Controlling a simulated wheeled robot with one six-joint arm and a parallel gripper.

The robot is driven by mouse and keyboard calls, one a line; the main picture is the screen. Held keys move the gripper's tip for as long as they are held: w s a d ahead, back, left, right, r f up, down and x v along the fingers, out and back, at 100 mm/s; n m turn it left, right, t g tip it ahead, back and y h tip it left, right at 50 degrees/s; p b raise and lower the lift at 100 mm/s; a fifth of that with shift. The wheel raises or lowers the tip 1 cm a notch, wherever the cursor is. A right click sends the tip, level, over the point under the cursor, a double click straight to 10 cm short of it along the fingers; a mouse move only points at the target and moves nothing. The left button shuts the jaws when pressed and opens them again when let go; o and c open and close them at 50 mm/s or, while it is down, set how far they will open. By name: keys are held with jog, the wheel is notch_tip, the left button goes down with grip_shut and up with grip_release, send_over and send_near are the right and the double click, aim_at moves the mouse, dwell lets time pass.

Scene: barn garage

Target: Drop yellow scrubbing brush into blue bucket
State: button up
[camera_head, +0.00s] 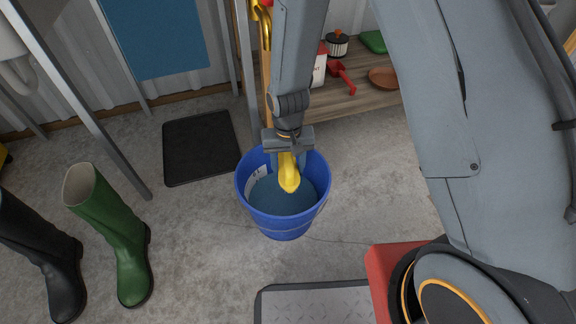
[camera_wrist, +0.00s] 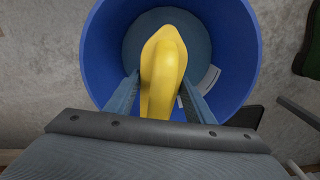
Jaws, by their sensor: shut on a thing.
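The blue bucket (camera_head: 284,224) stands upright on the concrete floor, open at the top. My gripper (camera_head: 287,163) is over the bucket's opening and points down. It is shut on the yellow scrubbing brush (camera_head: 289,178). In the wrist view the brush (camera_wrist: 163,72) sits between the two fingers (camera_wrist: 160,98), with the bucket's round blue wall (camera_wrist: 233,45) around it and the bucket's bottom behind it. The brush lies within the outline of the opening; its exact height against the rim is hard to tell. The brush's bristles are hidden.
A dark mat (camera_head: 200,148) lies left of the bucket. A wooden shelf (camera_head: 345,105) with a red scoop (camera_head: 342,76) is behind. A grey plate (camera_head: 315,303) lies in front. Bare floor surrounds the bucket.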

aim_at(288, 158)
jog(key=o, duration=1.2)
jog(key=shift+r+p, duration=1.8)
jog(key=shift+r, duration=2.1)
